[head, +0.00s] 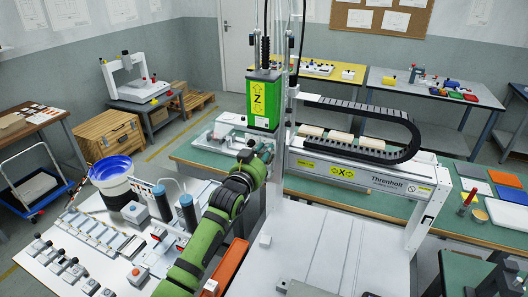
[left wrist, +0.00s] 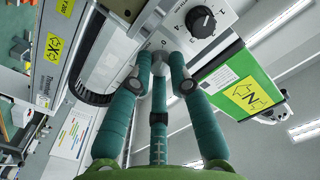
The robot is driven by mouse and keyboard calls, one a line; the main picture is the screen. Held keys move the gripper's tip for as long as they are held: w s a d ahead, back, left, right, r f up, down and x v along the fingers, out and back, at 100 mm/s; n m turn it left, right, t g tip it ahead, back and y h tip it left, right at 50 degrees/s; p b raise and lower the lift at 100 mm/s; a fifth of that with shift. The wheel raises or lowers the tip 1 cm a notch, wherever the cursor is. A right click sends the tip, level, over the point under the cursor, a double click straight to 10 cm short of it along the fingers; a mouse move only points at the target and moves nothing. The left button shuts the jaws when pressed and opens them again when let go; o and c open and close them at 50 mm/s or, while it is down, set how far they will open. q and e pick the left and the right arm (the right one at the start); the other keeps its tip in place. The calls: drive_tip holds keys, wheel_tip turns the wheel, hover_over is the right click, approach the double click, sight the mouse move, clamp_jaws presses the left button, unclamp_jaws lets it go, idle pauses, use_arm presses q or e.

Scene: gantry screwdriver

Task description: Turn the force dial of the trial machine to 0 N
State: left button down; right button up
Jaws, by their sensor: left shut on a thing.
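My left gripper (head: 258,153) reaches to the front of the gantry machine, below its green Z unit (head: 263,98). In the left wrist view, the teal fingers of this gripper (left wrist: 159,62) close together on a small grey knob-like part at the white panel (left wrist: 140,32). The fingertips hide most of that part, and I cannot read its setting. A black dial (left wrist: 201,21) with a scale around it sits on a white panel just beyond the fingers to the right, apart from them. No N marking is readable. My right gripper is not in view.
The gantry beam (head: 365,178) with its black cable chain (head: 405,125) runs to the right. A vertical post (head: 280,170) stands close beside my gripper. A blue bowl feeder (head: 111,168) and other fixtures stand on the white table at left.

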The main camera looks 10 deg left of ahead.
use_arm(q)
drive_tip(key=shift+n, duration=1)
drive_tip(key=c, duration=1.1)
unclamp_jaws()
drive_tip(key=shift+c, duration=0.2)
drive_tip(key=s+a, duration=0.2)
drive_tip(key=s, duration=1)
drive_tip(key=shift+a, duration=0.15)
drive_tip(key=shift+f, duration=0.15)
